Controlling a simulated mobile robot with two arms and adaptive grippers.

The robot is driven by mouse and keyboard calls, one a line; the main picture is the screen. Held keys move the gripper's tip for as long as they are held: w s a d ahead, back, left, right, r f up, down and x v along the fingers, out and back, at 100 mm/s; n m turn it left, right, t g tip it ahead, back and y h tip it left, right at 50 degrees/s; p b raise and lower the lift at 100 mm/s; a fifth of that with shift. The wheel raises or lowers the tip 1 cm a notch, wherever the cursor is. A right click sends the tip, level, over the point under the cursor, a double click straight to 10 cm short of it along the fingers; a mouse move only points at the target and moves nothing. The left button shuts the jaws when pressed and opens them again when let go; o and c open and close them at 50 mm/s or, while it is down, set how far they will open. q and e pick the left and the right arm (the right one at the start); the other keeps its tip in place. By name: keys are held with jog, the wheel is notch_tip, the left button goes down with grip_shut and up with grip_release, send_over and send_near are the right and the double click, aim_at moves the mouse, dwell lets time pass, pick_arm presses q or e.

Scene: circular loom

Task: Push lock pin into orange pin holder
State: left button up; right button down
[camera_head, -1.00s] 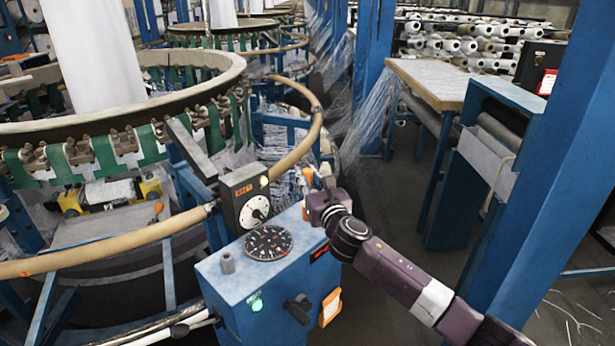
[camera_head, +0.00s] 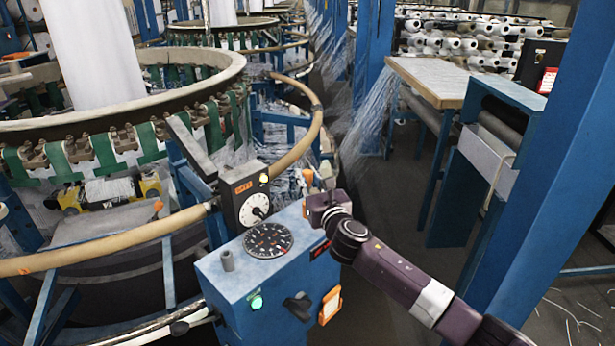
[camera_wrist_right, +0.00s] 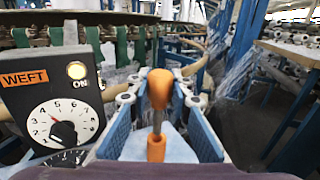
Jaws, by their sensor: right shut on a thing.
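The lock pin has an orange knob (camera_wrist_right: 160,88) on a thin metal shaft (camera_wrist_right: 157,122), and stands roughly upright in the right wrist view. Below the shaft is an orange piece, which looks like the pin holder (camera_wrist_right: 156,148). Whether the shaft is inside it or only in line with it cannot be told. My right gripper (camera_wrist_right: 160,75) has its blue fingers on both sides of the knob and is shut on the lock pin. In the head view my right gripper (camera_head: 315,186) is at the back right corner of the blue control box. My left gripper is out of view.
The blue control box (camera_head: 220,300) carries a WEFT dial unit (camera_head: 245,195), a round black gauge (camera_head: 268,240) and a lit green button (camera_head: 256,301). The circular loom's tan ring (camera_head: 150,232) curves close behind. An aisle lies to the right, before a blue post (camera_head: 535,150).

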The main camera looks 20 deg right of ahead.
jog(key=shift+f+b, duration=0.3)
jog(key=shift+f, duration=0.2)
dwell(0.3)
jog(key=shift+f+b, duration=1.75)
jog(key=shift+f, duration=0.55)
jog(key=c, duration=1.7)
grip_release()
jog(key=shift+r, duration=0.15)
jog(key=s, duration=1.2)
jog(key=shift+d, duration=0.2)
